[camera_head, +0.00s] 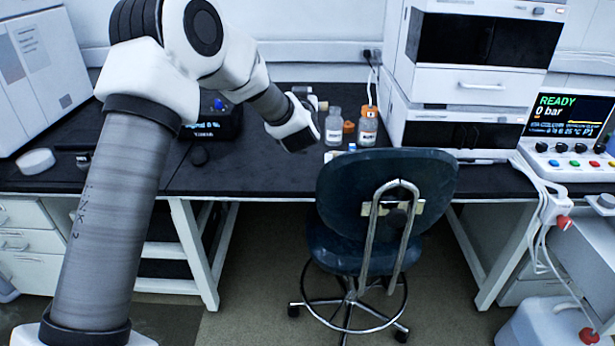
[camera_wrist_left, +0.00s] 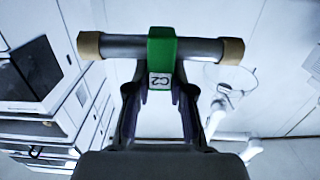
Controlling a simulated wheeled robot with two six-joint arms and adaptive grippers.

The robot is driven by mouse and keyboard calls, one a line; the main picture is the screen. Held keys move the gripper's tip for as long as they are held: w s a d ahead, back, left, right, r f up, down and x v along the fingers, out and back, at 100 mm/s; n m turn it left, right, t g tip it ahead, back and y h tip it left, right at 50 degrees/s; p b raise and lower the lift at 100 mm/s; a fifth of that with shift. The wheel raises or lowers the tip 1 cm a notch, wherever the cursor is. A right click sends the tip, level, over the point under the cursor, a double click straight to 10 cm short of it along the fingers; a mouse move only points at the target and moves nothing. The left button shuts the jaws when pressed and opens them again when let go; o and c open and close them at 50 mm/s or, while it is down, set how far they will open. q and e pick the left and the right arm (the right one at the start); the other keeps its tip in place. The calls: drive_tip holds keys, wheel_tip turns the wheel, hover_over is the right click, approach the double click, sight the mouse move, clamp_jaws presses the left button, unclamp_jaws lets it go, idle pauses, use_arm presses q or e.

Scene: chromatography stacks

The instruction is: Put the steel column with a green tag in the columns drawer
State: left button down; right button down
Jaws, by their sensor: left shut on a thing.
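A steel column (camera_wrist_left: 207,47) with tan end caps and a green tag (camera_wrist_left: 161,60) marked C2 lies crosswise in the left wrist view. My left gripper (camera_wrist_left: 161,88) is shut on it near the tag. In the head view my left arm reaches over the bench, and its dark wrist end (camera_head: 298,138) hangs above the bench near the bottles. The grip is mostly hidden there. A closed white drawer front (camera_head: 472,84) shows in the instrument stack, but I cannot read a label marking it as the columns drawer. My right gripper is not in view.
Bottles with a white cap (camera_head: 333,127) and an orange cap (camera_head: 368,127) stand on the black bench (camera_head: 250,155). A blue chair (camera_head: 385,200) stands in front of it. A pump box (camera_head: 563,140) reading READY is at the right. White drawers (camera_head: 28,240) are below the bench at left.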

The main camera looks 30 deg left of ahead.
use_arm(q)
wheel_tip(320, 180, down, 21)
drive_tip(key=shift+w+a+r+b, duration=0.1)
drive_tip(key=shift+r+b, duration=0.05)
drive_tip(key=shift+b, duration=0.2)
drive_tip(key=shift+f, duration=1.95)
drive_tip(key=c, duration=1)
unclamp_jaws()
